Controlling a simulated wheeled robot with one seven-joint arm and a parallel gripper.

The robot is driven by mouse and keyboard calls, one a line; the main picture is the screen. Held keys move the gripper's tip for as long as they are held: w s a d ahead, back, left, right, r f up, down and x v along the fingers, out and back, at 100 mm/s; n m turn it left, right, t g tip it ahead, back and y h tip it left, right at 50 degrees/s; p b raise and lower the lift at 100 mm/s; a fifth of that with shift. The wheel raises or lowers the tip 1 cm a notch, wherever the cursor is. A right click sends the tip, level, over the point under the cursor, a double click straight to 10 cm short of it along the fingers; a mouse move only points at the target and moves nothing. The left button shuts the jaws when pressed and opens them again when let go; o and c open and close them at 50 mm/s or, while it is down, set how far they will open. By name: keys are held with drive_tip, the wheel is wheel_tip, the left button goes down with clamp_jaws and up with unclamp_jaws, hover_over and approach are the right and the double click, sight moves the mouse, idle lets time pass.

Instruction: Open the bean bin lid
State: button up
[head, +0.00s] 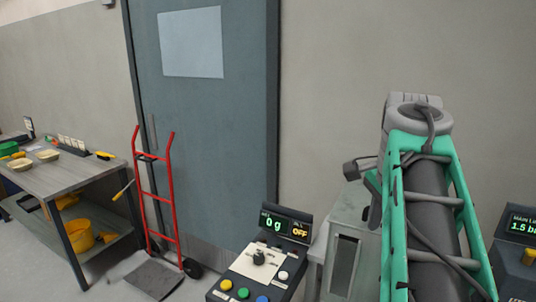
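A pale grey metal housing (347,215) with a tall dark window in its front stands right of centre in the head view, partly behind my arm. I cannot tell whether it is the bean bin, and I can make out no lid. My green and dark grey arm rises from the bottom right and covers the housing's right side. A small grey part with a dark end juts out to the left of the arm. The fingers of my gripper do not show, so I see no contact with a lid.
A control panel (255,266) reads "0 g" and "OFF" at bottom centre. A second display (524,226) is at the right edge. A red hand truck (171,188) stands before a grey door (220,125). A workbench (75,176) holding trays is at left, a yellow bucket (78,235) below.

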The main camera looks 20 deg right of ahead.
drive_tip(key=w+a+f+n+t+y, duration=0.2)
drive_tip(key=a+f+n, duration=1.85)
drive_tip(key=a, duration=0.35)
drive_tip(key=w+d+r+m+g+h, duration=0.1)
drive_tip(key=w+d+r+m, duration=0.3)
drive_tip(key=d+r+m, duration=0.25)
drive_tip(key=w+d+r+m, duration=0.3)
drive_tip(key=d+r+m, duration=0.25)
drive_tip(key=r, duration=0.25)
drive_tip(key=s+d+r+m+g, duration=0.1)
drive_tip(key=s+d+r+m, duration=0.1)
drive_tip(key=d+r+m, duration=0.6)
drive_tip(key=s+d+r+m+g, duration=0.1)
drive_tip(key=s+d+r+m, duration=0.1)
drive_tip(key=d+r+m, duration=0.55)
drive_tip(key=shift+m+h, duration=0.4)
drive_tip(key=shift+m, duration=0.3)
drive_tip(key=d+f, duration=0.1)
drive_tip(key=f, duration=0.2)
drive_tip(key=w+f+b, duration=0.1)
drive_tip(key=f, duration=0.2)
drive_tip(key=d+f, duration=0.1)
drive_tip(key=f, duration=0.2)
drive_tip(key=shift+w+d, duration=0.2)
drive_tip(key=shift+d, duration=0.15)
drive_tip(key=shift+r, duration=0.1)
drive_tip(key=shift+c, duration=0.2)
clamp_jaws()
